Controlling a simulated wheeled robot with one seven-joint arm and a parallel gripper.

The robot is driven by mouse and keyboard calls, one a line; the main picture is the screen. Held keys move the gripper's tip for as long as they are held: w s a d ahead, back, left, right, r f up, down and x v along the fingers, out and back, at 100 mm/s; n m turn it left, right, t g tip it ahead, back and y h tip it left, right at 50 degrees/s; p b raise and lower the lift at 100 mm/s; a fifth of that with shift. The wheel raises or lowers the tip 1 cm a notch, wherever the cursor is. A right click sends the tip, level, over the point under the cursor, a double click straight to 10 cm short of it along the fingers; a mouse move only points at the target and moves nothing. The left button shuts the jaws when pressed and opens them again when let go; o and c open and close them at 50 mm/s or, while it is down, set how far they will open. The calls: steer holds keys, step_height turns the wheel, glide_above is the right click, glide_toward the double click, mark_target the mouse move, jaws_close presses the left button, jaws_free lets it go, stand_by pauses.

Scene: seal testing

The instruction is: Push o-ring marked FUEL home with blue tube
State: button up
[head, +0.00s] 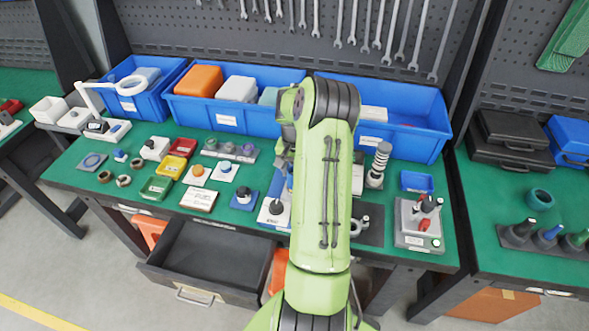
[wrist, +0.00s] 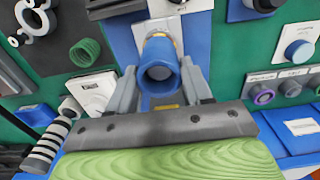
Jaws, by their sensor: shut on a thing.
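My gripper (wrist: 160,82) shows in the wrist view, with its two grey fingers closed on the blue tube (wrist: 158,76). The tube's open end faces the wrist camera. Behind it is a blue plate (wrist: 124,42) with a white block on it, and a short greyish part shows just beyond the tube. I cannot tell whether the tube touches that part. No o-ring can be picked out as the one marked FUEL; the labels are too small to read. In the head view my arm hides my gripper and the tube.
A rack with a purple ring (wrist: 263,96) stands at the right in the wrist view. A green coil (wrist: 85,52) and a striped post (wrist: 46,148) are at the left. Blue bins (head: 228,118) line the back of the green bench (head: 120,190). An open drawer (head: 210,255) sticks out in front.

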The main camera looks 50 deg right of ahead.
step_height(320, 180, up, 9)
steer(key=p, duration=0.6)
stand_by(0.3)
